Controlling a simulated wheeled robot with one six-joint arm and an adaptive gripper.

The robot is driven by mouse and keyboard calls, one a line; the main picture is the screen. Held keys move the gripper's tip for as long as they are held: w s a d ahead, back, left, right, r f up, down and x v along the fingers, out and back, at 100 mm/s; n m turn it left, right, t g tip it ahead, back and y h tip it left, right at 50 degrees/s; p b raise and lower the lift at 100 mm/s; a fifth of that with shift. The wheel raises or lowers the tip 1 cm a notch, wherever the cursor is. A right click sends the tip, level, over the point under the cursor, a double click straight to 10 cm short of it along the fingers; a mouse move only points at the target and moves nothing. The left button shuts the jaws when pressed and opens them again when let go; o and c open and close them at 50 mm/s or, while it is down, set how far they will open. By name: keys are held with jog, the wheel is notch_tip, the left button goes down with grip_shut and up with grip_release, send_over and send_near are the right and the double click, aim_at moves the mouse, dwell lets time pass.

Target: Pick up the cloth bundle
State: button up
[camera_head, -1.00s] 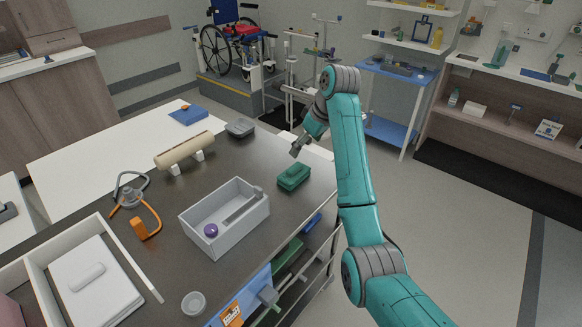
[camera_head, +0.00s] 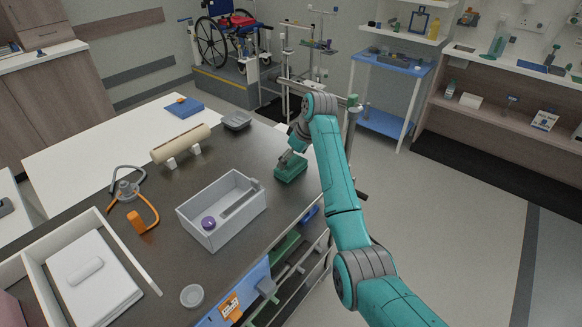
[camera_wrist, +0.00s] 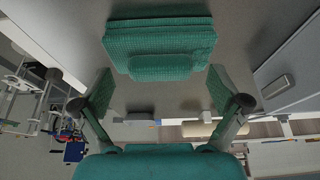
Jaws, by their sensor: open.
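The cloth bundle (camera_head: 291,170) is a green textured block with a smaller raised part on top. It lies on the dark tabletop near its right edge. In the wrist view the bundle (camera_wrist: 160,38) fills the upper middle, with its raised part toward my gripper. My gripper (camera_head: 293,158) is just above the bundle in the head view and partly covers it. In the wrist view my gripper (camera_wrist: 160,95) is open, with one finger on each side and nothing between them.
A grey open tray (camera_head: 188,232) with a purple item stands left of the bundle. A small dark dish (camera_head: 237,121) and a beige roll on supports (camera_head: 181,143) lie farther back. An orange-and-grey tubed item (camera_head: 135,205) lies at left. A drip stand (camera_head: 348,130) stands beyond the right table edge.

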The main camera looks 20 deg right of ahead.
jog(key=c, duration=1.3)
jog(key=shift+r, duration=0.1)
